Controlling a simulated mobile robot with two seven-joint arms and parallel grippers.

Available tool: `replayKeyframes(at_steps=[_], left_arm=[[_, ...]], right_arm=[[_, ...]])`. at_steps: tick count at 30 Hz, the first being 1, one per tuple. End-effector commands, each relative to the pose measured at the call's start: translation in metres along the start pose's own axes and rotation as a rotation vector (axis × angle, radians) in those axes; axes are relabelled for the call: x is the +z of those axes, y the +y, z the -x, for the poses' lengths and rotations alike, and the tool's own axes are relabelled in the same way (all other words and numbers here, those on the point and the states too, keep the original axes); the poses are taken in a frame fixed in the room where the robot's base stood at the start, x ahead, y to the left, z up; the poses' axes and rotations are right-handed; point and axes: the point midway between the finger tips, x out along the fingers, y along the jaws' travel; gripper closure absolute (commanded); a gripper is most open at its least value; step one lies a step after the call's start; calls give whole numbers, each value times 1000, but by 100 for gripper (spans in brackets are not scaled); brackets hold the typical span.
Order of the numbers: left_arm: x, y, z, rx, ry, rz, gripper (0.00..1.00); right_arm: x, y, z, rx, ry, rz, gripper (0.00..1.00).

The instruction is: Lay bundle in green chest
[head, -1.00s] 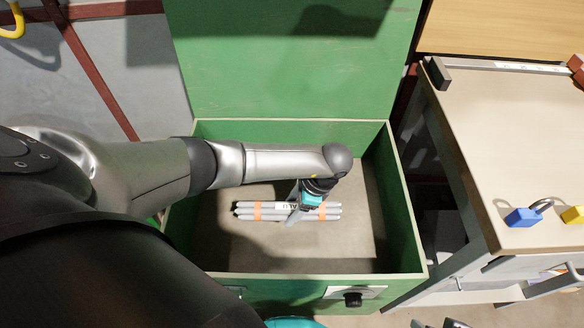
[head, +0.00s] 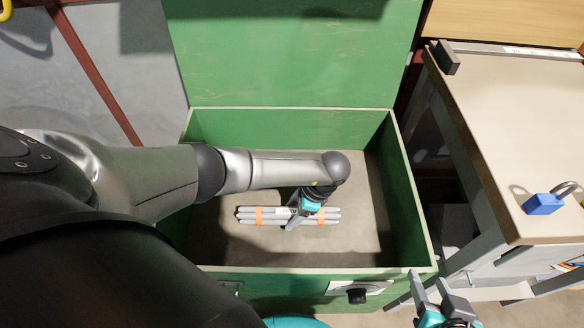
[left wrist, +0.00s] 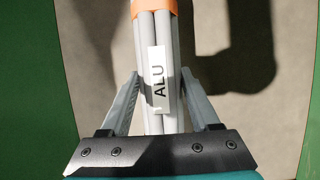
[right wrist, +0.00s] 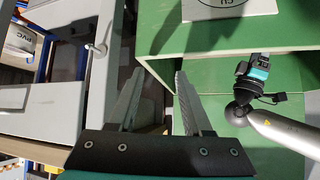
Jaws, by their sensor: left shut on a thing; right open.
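The bundle (head: 262,216) is a set of grey rods with orange bands and a white label. In the left wrist view the label on the bundle (left wrist: 167,45) reads ALU. My left gripper (head: 295,220) reaches down into the green chest (head: 415,215) and is shut on the bundle near its middle. The bundle lies level inside the chest walls; I cannot tell whether it touches the chest floor. The chest's lid (head: 290,55) stands open at the back. My right gripper (head: 431,284) is open and empty, outside the chest's front right corner.
A workbench (head: 510,130) stands close to the chest's right side, with a blue padlock (head: 543,204) near its edge. The chest floor around the bundle is bare. The right wrist view shows grey drawers (right wrist: 52,115) at left.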

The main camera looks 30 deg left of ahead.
Motion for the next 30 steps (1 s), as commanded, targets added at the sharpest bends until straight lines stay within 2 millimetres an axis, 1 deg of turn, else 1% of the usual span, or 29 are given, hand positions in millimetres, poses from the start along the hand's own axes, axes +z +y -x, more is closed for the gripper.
replayKeyframes(at_steps=[6,15,19,27,28,30], left_arm=[[-6,0,-13,-1,0,-1,100],[-11,0,-26,-1,0,0,100],[-12,-1,-29,-1,0,0,100],[-12,0,-29,-1,1,0,100],[-12,0,-30,0,1,-1,35],[-12,0,-30,0,1,-1,27]], right_arm=[[-7,-15,-10,-41,139,-10,50],[-18,-32,-11,-86,311,-31,50],[-22,-34,-10,-94,348,-37,50],[-23,-35,-9,-96,356,-39,50],[-23,-35,-9,-96,355,-39,50],[-23,-35,-9,-96,355,-39,50]])
